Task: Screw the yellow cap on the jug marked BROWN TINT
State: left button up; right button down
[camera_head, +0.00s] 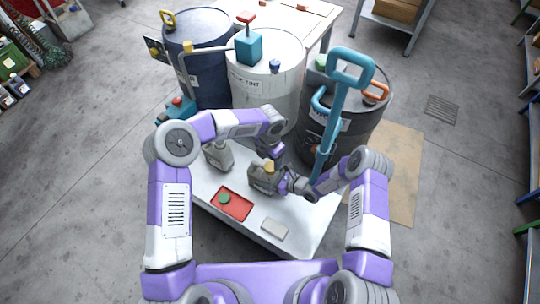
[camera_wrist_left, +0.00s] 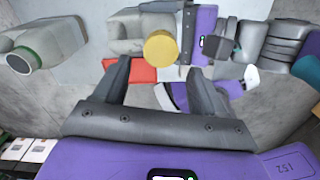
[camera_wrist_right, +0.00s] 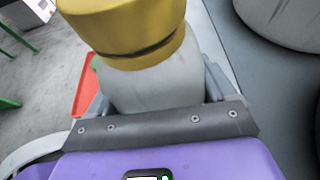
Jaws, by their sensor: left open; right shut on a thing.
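The grey jug (camera_head: 262,184) stands on the white table; its label is not readable. The yellow cap (camera_head: 268,165) sits on the jug's mouth, and I cannot tell how tight it is. It also shows in the left wrist view (camera_wrist_left: 160,47) and large in the right wrist view (camera_wrist_right: 125,30). My right gripper (camera_wrist_right: 155,92) is shut on the jug's body (camera_wrist_right: 150,80) below the cap. My left gripper (camera_wrist_left: 160,72) is open and empty, with the cap just beyond its fingertips and roughly centred between them.
A red tray (camera_head: 236,210) holds a green cap (camera_head: 224,199). A pale block (camera_head: 274,228) lies near the front edge. Large drums (camera_head: 268,90) stand behind.

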aim_at(271, 166)
pick_arm(q)
jog(key=n, duration=0.4)
jog(key=shift+r+n, duration=0.2)
jog(key=shift+n, duration=0.2)
jog(key=n, duration=0.3)
jog(key=shift+r, duration=0.1)
jog(key=n, duration=0.4)
jog(key=shift+r, duration=0.1)
jog(key=n, duration=0.4)
jog(key=shift+r, duration=0.1)
jog(key=n, duration=0.7)
jog(key=shift+w+r, duration=0.1)
jog(key=shift+r, duration=0.15)
jog(key=n, duration=0.7)
jog(key=shift+d+r, duration=0.1)
jog(key=shift+r, duration=0.1)
jog(key=n, duration=0.6)
jog(key=shift+r, duration=0.2)
jog(key=n, duration=0.5)
jog(key=shift+r, duration=0.15)
jog(key=n, duration=0.5)
jog(key=shift+r+n, duration=0.15)
jog(key=shift+n, duration=0.25)
jog(key=n, duration=0.5)
jog(key=shift+r+n, duration=0.15)
jog(key=shift+n, duration=0.15)
jog(key=shift+f, duration=4)
